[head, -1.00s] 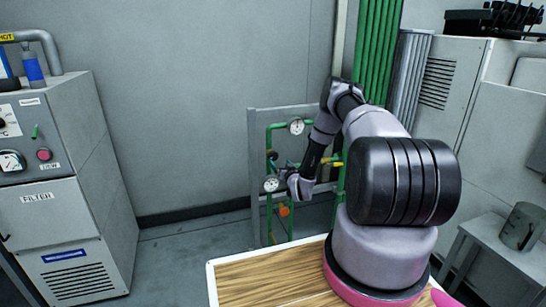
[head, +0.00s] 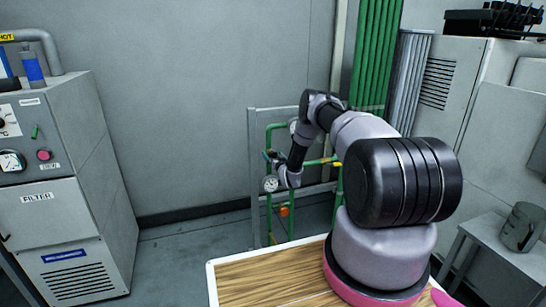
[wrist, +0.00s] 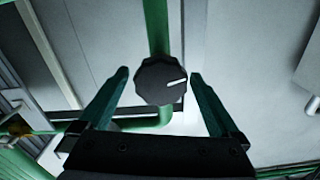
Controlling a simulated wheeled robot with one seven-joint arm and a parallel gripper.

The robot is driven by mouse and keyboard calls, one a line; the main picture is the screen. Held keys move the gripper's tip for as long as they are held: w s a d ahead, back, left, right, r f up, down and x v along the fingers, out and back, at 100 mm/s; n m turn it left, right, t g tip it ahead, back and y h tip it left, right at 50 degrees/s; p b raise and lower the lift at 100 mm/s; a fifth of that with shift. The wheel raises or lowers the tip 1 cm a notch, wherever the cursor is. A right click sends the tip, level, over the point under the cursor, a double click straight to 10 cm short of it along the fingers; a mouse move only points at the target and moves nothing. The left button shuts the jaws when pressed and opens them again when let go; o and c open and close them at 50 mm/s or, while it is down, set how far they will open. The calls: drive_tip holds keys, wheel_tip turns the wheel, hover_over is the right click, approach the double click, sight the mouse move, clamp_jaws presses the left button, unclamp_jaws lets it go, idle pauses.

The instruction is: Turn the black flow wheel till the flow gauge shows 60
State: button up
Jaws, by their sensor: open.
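The black flow wheel (wrist: 160,81) shows in the wrist view as a dark, many-sided knob with a white pointer line aimed to the right and slightly up. It sits on a green pipe (wrist: 156,28). My gripper (wrist: 159,76) is open, with one green finger on each side of the wheel and a visible gap on both sides. In the head view my gripper (head: 272,158) is small and partly hidden at the pipe frame. A round white gauge (head: 271,184) shows just below it; its reading is too small to tell, and I cannot tell whether it is the flow gauge.
A grey frame (head: 254,190) carries green pipes. A second gauge (head: 293,126) is partly hidden behind my arm. An orange part (head: 285,211) sits low on the pipes. A grey cabinet (head: 60,205) stands left, with open floor between.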

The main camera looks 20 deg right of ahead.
drive_tip(key=c, duration=1.4)
drive_tip(key=shift+o, duration=0.2)
drive_tip(key=n, duration=0.3)
drive_tip(key=shift+a+n, duration=0.15)
drive_tip(key=shift+n, duration=0.15)
drive_tip(key=n, duration=0.3)
drive_tip(key=shift+a+n, duration=0.1)
drive_tip(key=shift+n, duration=0.3)
drive_tip(key=n, duration=0.3)
drive_tip(key=shift+f+n, duration=0.1)
drive_tip(key=shift+n, duration=0.2)
drive_tip(key=shift+a+n, duration=0.1)
drive_tip(key=shift+n, duration=1.8)
drive_tip(key=shift+f, duration=0.1)
